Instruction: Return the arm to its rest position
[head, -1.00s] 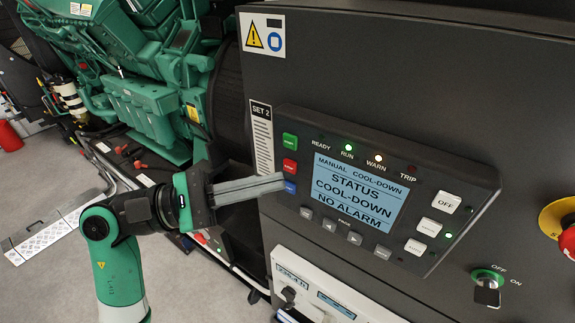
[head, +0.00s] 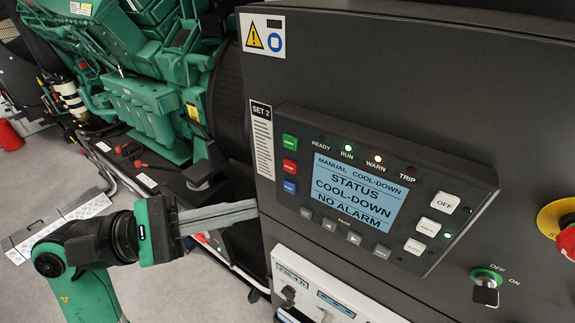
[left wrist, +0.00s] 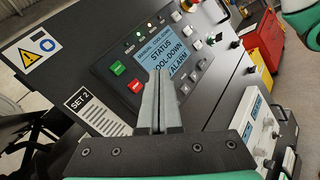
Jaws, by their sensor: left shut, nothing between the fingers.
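My left gripper (head: 250,212) is shut and empty, with its grey fingers pressed together. In the head view it hangs in front of the panel's left edge, below and left of the blue button. It also shows in the left wrist view (left wrist: 160,75), its fingers pointing toward the control panel. The SET 2 control panel (head: 385,185) has a lit screen (head: 355,190) reading MANUAL COOL-DOWN, STATUS COOL-DOWN, NO ALARM. The RUN lamp is green and the WARN lamp is lit whitish. I cannot tell from the pictures whether the fingertips touch the cabinet.
The dark cabinet (head: 400,80) fills the right. A key switch (head: 486,285) and a red emergency stop (head: 568,240) sit at its right. A green engine (head: 145,100) stands behind at left. Grey floor (head: 190,295) is open at lower left.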

